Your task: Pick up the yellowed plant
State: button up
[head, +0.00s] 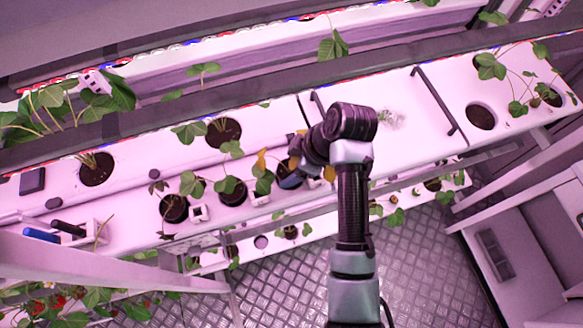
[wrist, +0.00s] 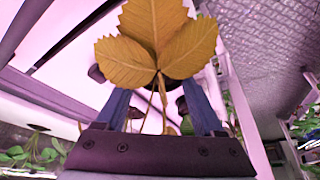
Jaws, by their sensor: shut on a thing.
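The yellowed plant (wrist: 157,38) fills the upper middle of the wrist view, with three large yellow-brown leaves and a thin stem running down between the fingers. My gripper (wrist: 160,100) is shut on it; the blue fingers stand on either side of the stem. The leaves hide the fingertips and whatever they press on. In the head view, yellow leaves of the plant (head: 261,159) show beside my wrist, over the front edge of the white rack.
The white rack (head: 395,95) holds several green plants in dark round holes. Dark pots (head: 174,208) with green plants stand along its front edge, left of my gripper. A handle (head: 434,100) rises at right. A lower shelf and metal floor (head: 290,270) lie below.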

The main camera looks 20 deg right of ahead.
jog(key=shift+a+r, duration=0.1)
jog(key=shift+r, duration=0.1)
jog(key=t+b, duration=0.1)
jog(key=b, duration=0.1)
jog(key=s+t+b, duration=0.1)
jog(key=t+b, duration=0.1)
jog(key=shift+s+f, duration=0.3)
jog(key=shift+f, duration=0.05)
notch_tip(320, 180, up, 6)
jog(key=s, duration=0.1)
jog(key=s+r+g+p, duration=0.2)
jog(key=s+p, duration=0.6)
jog(key=s, duration=1.3)
jog(key=shift+s+r+g+p, duration=0.2)
jog(key=shift+s+g+p, duration=0.2)
jog(key=shift+g, duration=0.1)
